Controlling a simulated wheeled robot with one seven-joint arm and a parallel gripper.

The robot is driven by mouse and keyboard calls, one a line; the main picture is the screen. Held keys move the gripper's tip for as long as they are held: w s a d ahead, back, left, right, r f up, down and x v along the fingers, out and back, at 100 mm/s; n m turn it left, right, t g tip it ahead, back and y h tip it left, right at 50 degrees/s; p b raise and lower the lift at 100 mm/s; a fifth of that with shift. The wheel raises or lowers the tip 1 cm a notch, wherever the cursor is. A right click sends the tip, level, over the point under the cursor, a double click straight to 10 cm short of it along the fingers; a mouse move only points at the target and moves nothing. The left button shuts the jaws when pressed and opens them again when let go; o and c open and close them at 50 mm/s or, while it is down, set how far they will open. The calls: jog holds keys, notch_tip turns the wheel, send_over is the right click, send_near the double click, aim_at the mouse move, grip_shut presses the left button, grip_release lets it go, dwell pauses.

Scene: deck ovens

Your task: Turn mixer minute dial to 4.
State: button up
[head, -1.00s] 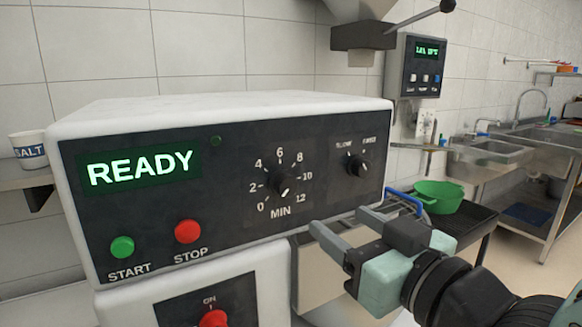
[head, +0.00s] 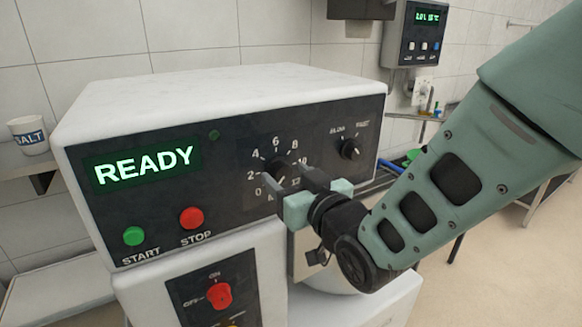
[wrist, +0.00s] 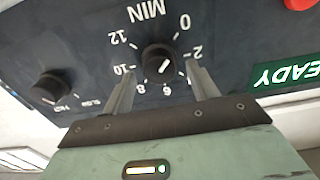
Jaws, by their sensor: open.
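The minute dial (wrist: 158,57) is a round black knob on the mixer's dark control panel, ringed by numbers from 0 to 12 above the word MIN. In the wrist view, which shows the panel upside down, the open fingers stand on either side of the knob, with gaps on both sides. A white mark shows on the knob's face, but I cannot tell for sure which number it points to.
A smaller speed knob (head: 349,149) is right of the dial. The green START button (head: 134,236), red STOP button (head: 191,218) and lit READY display (head: 144,167) are to the left. A red switch (head: 218,295) is below. A salt cup (head: 28,135) stands far left.

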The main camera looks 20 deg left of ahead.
jog(key=shift+w+a, duration=0.45)
jog(key=shift+a, duration=0.05)
jog(key=c, duration=1)
jog(key=shift+f+m+b, duration=0.1)
jog(key=shift+m+b, duration=0.2)
jog(key=shift+b, duration=0.1)
